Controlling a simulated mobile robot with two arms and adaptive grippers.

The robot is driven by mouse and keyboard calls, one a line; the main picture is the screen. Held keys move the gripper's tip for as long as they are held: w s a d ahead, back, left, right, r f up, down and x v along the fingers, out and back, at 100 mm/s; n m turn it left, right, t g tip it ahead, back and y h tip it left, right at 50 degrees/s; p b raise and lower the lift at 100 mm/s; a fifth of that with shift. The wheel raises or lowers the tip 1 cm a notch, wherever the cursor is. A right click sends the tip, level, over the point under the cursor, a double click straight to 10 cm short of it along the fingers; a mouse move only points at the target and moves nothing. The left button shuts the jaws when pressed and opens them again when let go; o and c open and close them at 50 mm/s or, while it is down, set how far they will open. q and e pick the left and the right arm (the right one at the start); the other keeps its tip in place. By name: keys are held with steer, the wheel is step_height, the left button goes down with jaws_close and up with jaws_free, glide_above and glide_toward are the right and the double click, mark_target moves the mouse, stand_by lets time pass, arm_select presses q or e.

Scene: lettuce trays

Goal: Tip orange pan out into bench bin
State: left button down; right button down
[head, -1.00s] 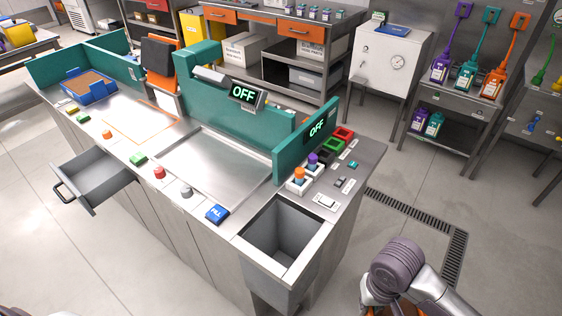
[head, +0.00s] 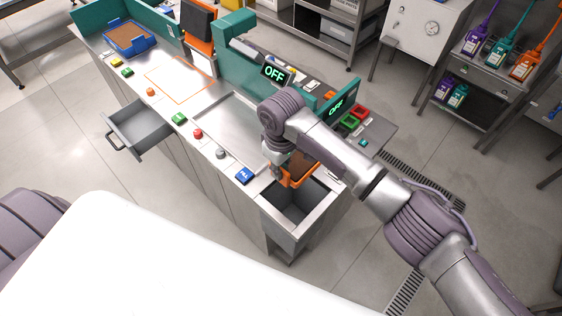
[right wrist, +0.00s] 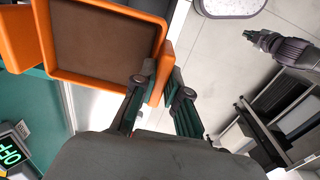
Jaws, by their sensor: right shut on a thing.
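My right gripper (head: 283,174) is shut on the rim of the orange pan (head: 306,180), which is partly hidden behind my arm in the head view. The right wrist view shows the two fingers (right wrist: 158,88) on either side of the pan's orange edge (right wrist: 98,84). A flat brown fill (right wrist: 103,42) covers the inside of the pan. The bench bin (head: 318,212) is a grey, open square well at the bench's near right end. The pan is over the bin's far part; its exact height is unclear.
A blue FILL button (head: 244,175) and several other buttons line the bench's front edge. A grey drawer (head: 150,128) stands open at the left. Teal panels with OFF displays (head: 274,74) rise behind the bin. A blue tray (head: 128,46) sits at the far left.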

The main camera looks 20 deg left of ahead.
mark_target(289, 180)
steer(key=shift+s+d+f+t+y, duration=0.1)
steer(key=shift+d+f+t+y, duration=0.05)
steer(key=shift+d+y, duration=0.3)
steer(key=shift+s+d+f+t+y, duration=0.15)
steer(key=shift+d+y, duration=0.15)
steer(key=shift+y, duration=0.25)
steer(key=y, duration=0.1)
steer(key=d+t+y, duration=0.1)
steer(key=d+y, duration=0.1)
steer(key=shift+s+f+y, duration=0.3)
steer(key=shift+y, duration=0.1)
steer(key=shift+d+f+t+y, duration=0.1)
steer(key=shift+f+t+y, duration=0.2)
steer(key=shift+t+y, duration=0.15)
steer(key=y+b, duration=0.2)
steer(key=b, duration=0.4)
steer(key=d+f+t+y+b, duration=0.1)
steer(key=y+b, duration=0.1)
steer(key=b, duration=0.4)
steer(key=f+t+y+b, duration=0.1)
steer(key=y+b, duration=0.2)
steer(key=b, duration=0.3)
steer(key=shift+s+d+f+t, duration=0.15)
steer(key=shift+s+d+t, duration=0.05)
steer(key=shift+s+t, duration=0.1)
